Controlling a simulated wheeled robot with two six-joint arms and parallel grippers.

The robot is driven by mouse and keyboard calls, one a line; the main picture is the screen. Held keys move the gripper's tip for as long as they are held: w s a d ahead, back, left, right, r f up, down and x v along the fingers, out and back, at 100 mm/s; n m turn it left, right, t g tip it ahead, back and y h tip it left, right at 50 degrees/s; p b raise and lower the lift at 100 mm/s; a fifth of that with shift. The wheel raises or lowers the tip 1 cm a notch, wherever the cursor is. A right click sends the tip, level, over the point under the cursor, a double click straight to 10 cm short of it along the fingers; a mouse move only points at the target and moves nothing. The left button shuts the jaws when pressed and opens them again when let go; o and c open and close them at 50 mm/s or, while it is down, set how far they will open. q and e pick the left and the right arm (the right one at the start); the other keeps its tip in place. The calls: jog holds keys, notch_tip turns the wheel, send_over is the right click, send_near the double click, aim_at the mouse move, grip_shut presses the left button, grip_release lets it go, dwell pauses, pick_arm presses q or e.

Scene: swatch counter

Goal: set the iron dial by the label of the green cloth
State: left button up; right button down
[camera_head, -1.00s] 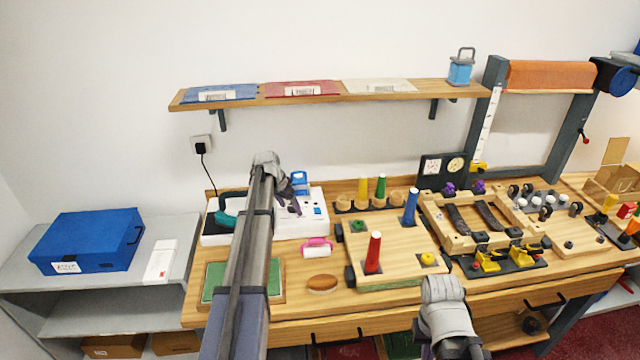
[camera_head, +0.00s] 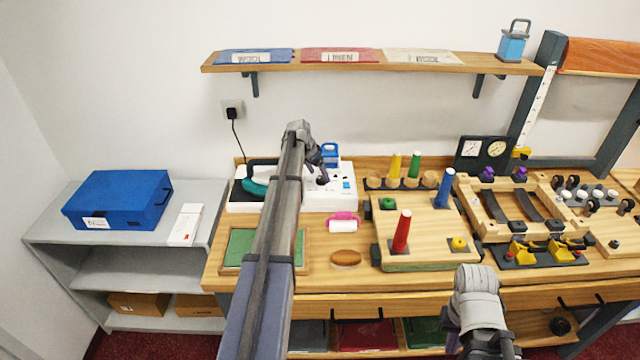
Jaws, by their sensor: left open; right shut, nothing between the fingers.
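The iron with a teal handle (camera_head: 259,186) rests on a white base at the back left of the bench, partly behind my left arm. A white panel with knobs and a blue switch (camera_head: 347,184) is beside it; I cannot tell which part is the iron dial. My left gripper (camera_head: 322,178) is over this panel, open, with no visible hold on anything. A green folded cloth (camera_head: 426,332) lies on the lower shelf under the bench; no label on it can be read. My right gripper (camera_head: 452,335) is low at the bench's front edge, shut and empty, mostly hidden by its wrist.
A wall shelf (camera_head: 225,67) holds blue, red and cream cloths with labels. A pegboard with a red peg (camera_head: 401,232) stands mid-bench. A blue case (camera_head: 118,199) is farther left.

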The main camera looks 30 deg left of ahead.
aim_at(322, 180)
pick_arm(q)
jog(key=shift+b+x, duration=0.7)
jog(key=shift+x, duration=0.5)
grip_shut()
